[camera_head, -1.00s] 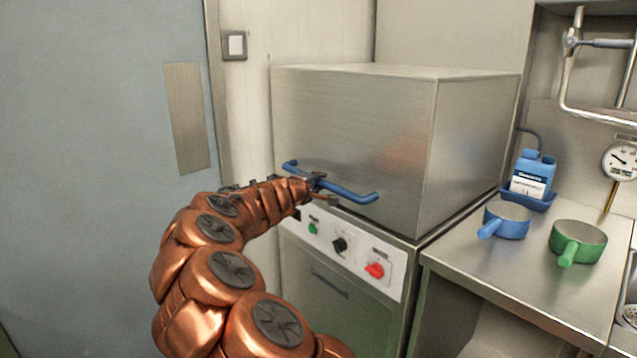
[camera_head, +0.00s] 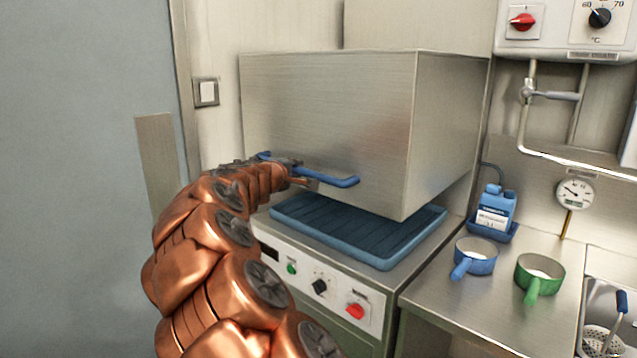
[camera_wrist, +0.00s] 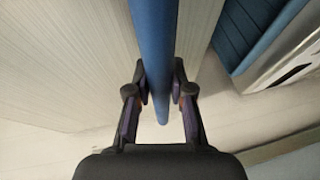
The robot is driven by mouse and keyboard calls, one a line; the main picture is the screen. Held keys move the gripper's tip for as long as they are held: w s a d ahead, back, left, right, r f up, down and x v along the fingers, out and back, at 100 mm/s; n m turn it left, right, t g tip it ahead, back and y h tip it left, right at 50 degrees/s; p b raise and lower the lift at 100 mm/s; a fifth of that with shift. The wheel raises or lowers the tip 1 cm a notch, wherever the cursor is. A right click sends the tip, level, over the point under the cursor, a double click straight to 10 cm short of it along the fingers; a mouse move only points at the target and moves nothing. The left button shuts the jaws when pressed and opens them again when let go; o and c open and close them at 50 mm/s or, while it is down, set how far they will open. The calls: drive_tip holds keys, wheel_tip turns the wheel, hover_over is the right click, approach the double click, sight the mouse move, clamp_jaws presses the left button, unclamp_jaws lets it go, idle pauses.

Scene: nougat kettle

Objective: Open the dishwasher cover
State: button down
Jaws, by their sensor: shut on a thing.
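The dishwasher cover (camera_head: 330,110) is a brushed steel box, raised above the dishwasher base with a clear gap under its front edge. A blue bar handle (camera_head: 335,181) runs along its lower front. My gripper (camera_head: 292,170) is shut on this handle near its middle, at the end of my copper-coloured arm. In the wrist view the blue handle (camera_wrist: 153,40) passes between the two dark fingers of my gripper (camera_wrist: 160,95). A blue rack (camera_head: 375,255) shows in the gap below the cover. The handle's left part is partly hidden by my gripper.
The control panel (camera_head: 325,290) with green, black and red controls is below the rack. A steel counter to the right holds a blue pan (camera_head: 478,262), a green pan (camera_head: 548,262) and a blue bottle (camera_head: 495,208). A grey door (camera_head: 75,180) stands at the left.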

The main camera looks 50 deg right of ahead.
drive_tip(key=p, duration=0.8)
approach(301, 102)
drive_tip(key=x, duration=0.4)
drive_tip(key=shift+w+d, duration=0.1)
drive_tip(key=shift+d, duration=0.15)
drive_tip(key=shift+f, duration=0.1)
drive_tip(key=c, duration=1)
unclamp_jaws()
drive_tip(key=v, duration=1.2)
